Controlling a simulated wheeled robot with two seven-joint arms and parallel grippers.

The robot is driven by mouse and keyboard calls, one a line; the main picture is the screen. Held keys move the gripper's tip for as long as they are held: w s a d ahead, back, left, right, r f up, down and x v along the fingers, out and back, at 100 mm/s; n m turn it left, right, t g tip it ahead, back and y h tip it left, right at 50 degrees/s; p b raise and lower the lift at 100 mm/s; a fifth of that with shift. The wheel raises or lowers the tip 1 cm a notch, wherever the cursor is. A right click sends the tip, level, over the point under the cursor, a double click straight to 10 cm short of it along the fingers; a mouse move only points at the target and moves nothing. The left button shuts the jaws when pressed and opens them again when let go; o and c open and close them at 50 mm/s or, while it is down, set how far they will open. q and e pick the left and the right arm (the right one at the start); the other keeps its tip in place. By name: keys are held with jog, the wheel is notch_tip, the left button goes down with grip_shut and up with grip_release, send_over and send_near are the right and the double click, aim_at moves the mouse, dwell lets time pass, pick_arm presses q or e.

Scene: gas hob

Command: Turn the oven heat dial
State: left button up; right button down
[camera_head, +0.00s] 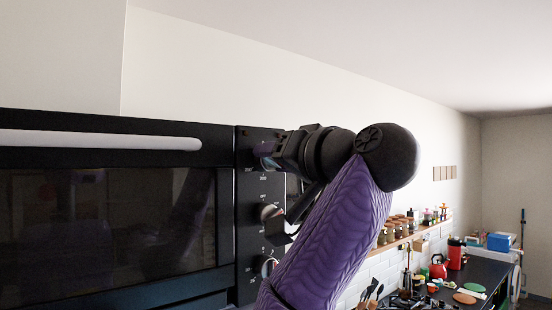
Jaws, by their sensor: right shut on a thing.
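The black oven (110,128) fills the left side, with a long white handle (100,140) across the top of its dark glass door. A narrow black control panel (247,240) runs down its right edge. It carries a top dial (265,160), a middle dial (269,213) and a lower dial (266,266). My right gripper (272,152) is at the top of the panel, shut on the top dial, which its fingers partly cover. My left gripper is out of view.
My purple right arm covers the area right of the panel. Beyond it, a wall shelf (410,238) holds jars. A dark counter (480,272) carries a red kettle (437,267), a red flask (455,254) and utensils.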

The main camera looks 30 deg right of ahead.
jog(key=n+b, duration=0.2)
jog(key=n, duration=0.1)
jog(key=n+b, duration=0.2)
jog(key=shift+f+n, duration=0.2)
jog(key=shift+n, duration=0.2)
jog(key=shift+a+n+p, duration=0.15)
jog(key=shift+n+p, duration=0.45)
jog(key=shift+n, duration=3.95)
jog(key=shift+a+n+p, duration=0.1)
jog(key=shift+n+p, duration=0.45)
jog(key=shift+n, duration=4)
